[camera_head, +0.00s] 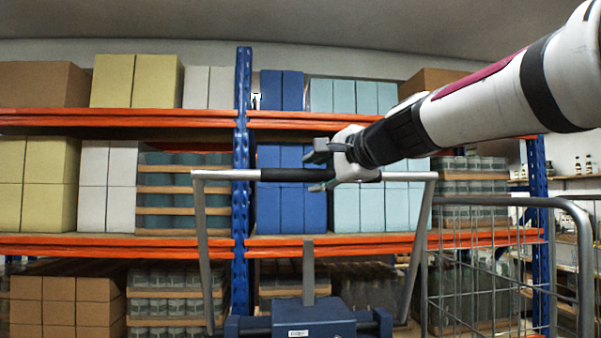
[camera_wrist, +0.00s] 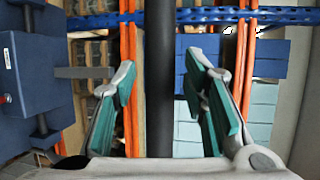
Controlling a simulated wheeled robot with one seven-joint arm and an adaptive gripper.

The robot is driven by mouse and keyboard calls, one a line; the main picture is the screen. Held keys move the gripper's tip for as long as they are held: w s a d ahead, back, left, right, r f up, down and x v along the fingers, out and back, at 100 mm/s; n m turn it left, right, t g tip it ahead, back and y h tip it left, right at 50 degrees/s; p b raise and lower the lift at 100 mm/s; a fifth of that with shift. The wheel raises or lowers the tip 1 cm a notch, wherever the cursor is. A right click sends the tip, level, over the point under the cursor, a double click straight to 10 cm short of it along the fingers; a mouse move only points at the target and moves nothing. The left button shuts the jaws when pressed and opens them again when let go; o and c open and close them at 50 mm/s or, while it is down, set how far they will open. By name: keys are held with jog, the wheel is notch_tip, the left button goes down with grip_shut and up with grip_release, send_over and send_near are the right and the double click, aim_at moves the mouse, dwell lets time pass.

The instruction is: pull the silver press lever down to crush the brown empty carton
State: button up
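The silver press lever (camera_head: 416,235) is a raised U-shaped frame with a dark grip on its top crossbar (camera_head: 285,175). The dark blue press body (camera_head: 310,318) is at the bottom of the head view and at the left of the wrist view (camera_wrist: 30,85). My gripper (camera_head: 320,171) is at the right part of the grip, one finger above the bar and one below. In the wrist view the dark bar (camera_wrist: 159,80) runs between the parted green-padded fingers (camera_wrist: 160,68), with gaps on both sides. The brown carton inside the press is not visible.
Orange-and-blue shelving (camera_head: 243,140) with boxes and jars stands behind the press. A grey wire cage trolley (camera_head: 470,202) stands close at the right. More shelves with jars (camera_head: 575,178) are at the far right. My arm enters from the upper right.

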jog(key=shift+x, duration=1.5)
grip_shut()
